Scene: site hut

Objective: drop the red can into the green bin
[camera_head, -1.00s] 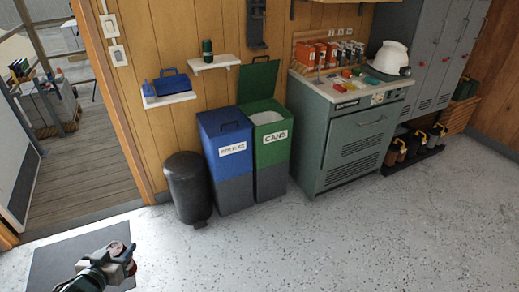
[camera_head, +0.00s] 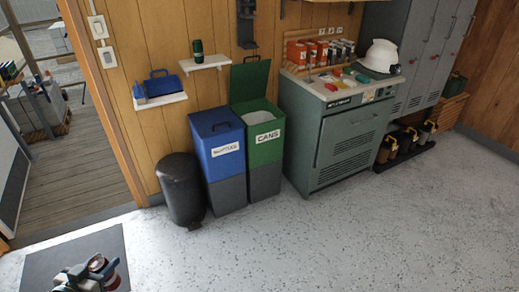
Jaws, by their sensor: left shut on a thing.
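The green bin (camera_head: 266,147) stands against the wooden wall with its lid (camera_head: 250,80) raised. Its label reads CANS, and a pale liner shows in its opening. My left gripper (camera_head: 102,271) is at the bottom left, shut on the red can (camera_head: 98,263), which is mostly covered by the fingers. The gripper and can show in front of a dark floor mat, well to the left of the green bin and nearer to me. My right gripper is out of view.
A blue bin (camera_head: 218,150) with a closed lid adjoins the green bin on its left. A black pedal bin (camera_head: 181,189) stands left of that. A green-grey cabinet (camera_head: 345,148) is on the right. Two small shelves hang above the bins. The floor in front is clear.

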